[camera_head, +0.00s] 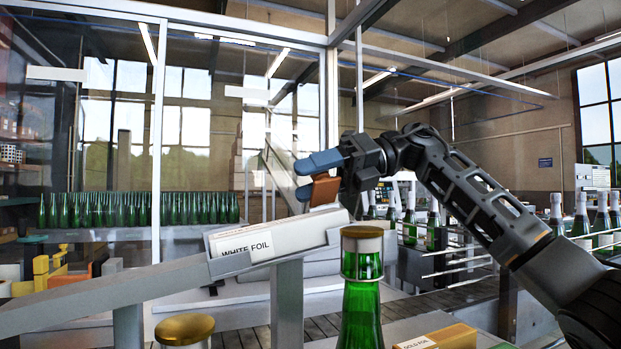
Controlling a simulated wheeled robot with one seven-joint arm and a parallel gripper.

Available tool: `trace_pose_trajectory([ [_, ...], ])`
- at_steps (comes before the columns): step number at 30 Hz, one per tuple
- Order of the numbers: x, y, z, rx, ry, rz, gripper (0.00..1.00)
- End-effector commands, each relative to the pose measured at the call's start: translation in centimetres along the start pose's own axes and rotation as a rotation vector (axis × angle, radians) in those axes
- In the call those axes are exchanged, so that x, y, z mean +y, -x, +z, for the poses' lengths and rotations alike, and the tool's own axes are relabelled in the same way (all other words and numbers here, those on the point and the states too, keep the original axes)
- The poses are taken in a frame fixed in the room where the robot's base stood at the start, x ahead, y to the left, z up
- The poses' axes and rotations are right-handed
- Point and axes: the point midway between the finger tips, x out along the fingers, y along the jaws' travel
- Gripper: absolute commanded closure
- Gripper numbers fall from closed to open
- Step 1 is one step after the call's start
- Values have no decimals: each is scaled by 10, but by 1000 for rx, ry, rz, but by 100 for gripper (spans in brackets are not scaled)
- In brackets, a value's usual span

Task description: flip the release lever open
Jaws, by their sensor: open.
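The box rests on a sloping grey rail (120,294). I cannot pick out the release lever for certain in this view. Yellow, orange and dark parts (45,272) stand at the far left, but I cannot tell whether one of them is a lever.
A green bottle with a gold cap (362,290) stands upright in front, right of the box. Another gold top (185,329) shows at the bottom edge. A gold box (440,338) lies at bottom right. Rows of green bottles (140,210) stand behind glass; white-topped bottles (581,220) stand right.

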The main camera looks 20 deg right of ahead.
Motion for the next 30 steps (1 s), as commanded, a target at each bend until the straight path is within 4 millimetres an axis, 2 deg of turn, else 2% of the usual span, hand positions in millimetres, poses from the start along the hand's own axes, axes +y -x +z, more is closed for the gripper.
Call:
trace_pose_trajectory([
  [10, 0, -5, 0, 0, 0, 0, 47],
  [26, 0, -4, 0, 0, 0, 1, 98],
  [30, 1, -4, 0, 0, -2, 1, 100],
])
